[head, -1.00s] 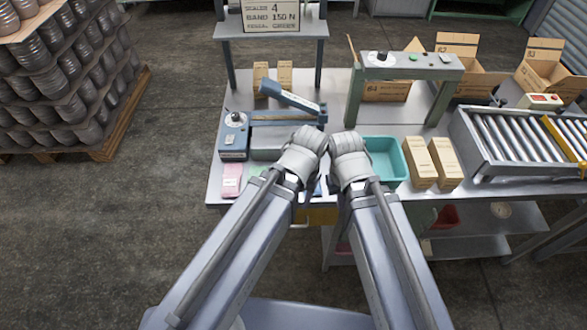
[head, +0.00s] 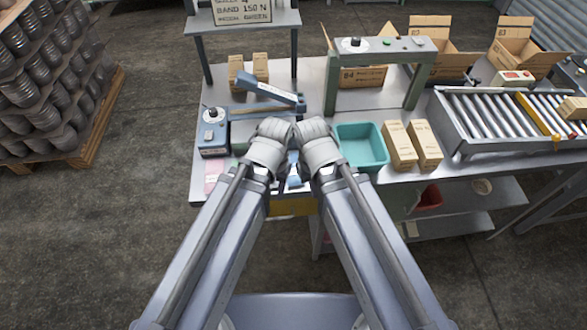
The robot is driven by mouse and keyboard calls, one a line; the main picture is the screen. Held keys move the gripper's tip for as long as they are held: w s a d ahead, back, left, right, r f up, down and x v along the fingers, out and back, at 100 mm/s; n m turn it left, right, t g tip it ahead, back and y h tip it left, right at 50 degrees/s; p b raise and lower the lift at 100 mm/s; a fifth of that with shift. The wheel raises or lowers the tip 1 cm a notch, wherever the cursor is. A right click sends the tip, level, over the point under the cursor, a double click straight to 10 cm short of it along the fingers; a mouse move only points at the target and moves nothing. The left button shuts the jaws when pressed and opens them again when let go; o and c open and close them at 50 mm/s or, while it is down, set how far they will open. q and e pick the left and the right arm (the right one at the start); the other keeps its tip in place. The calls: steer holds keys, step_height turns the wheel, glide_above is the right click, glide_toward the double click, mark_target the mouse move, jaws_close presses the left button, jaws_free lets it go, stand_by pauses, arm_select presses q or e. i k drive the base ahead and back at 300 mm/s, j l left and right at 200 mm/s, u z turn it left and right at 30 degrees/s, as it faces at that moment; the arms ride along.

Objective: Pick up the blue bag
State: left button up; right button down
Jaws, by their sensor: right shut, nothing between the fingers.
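A small patch of blue (head: 294,182), likely the blue bag, lies near the table's front edge and shows in the gap between my two forearms. Most of it is hidden. My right gripper (head: 303,168) is mostly hidden under its wrist, close to the blue patch. It is shut and empty. My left gripper (head: 283,170) is beside it, hidden under its own wrist, and its fingers cannot be made out. A pink bag (head: 212,174) lies at the left front of the table, partly covered by my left arm.
A blue-grey sealer (head: 213,138) stands behind the bags. A teal tray (head: 372,127) is right of my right wrist, with tan cartons (head: 399,145) beyond it. A roller conveyor (head: 480,112) is at the right. A grey gantry frame (head: 415,84) stands at the back.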

mark_target(293, 167)
steer(key=z, duration=0.9)
steer(key=k+z, duration=0.1)
steer(key=z, duration=0.2)
steer(key=k+j+z, duration=0.1)
steer(key=z, duration=0.25)
steer(key=k, duration=1.15)
